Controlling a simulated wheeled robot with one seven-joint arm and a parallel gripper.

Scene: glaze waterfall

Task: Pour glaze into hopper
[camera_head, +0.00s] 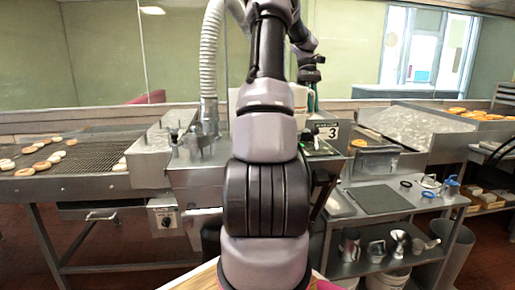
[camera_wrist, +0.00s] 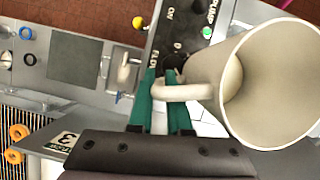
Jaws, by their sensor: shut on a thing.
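In the wrist view, a cream pitcher (camera_wrist: 232,88) fills the right side, with its wide mouth facing up and to the right. Its inside looks pale, and I cannot tell whether glaze is in it. My gripper (camera_wrist: 165,82), with green fingers, is shut on the pitcher's handle. The pitcher is above a dark control panel (camera_wrist: 165,45) with buttons and lettering. In the head view my arm covers the middle, and my gripper is mostly hidden behind it. The steel glazing machine (camera_head: 195,180) stands left of my arm; I cannot make out the hopper's opening.
A mesh conveyor (camera_head: 85,160) with several doughnuts is at the left. A grey hose (camera_head: 209,50) rises from the machine. At the right a steel cart (camera_head: 385,200) holds a dark mat and metal jugs.

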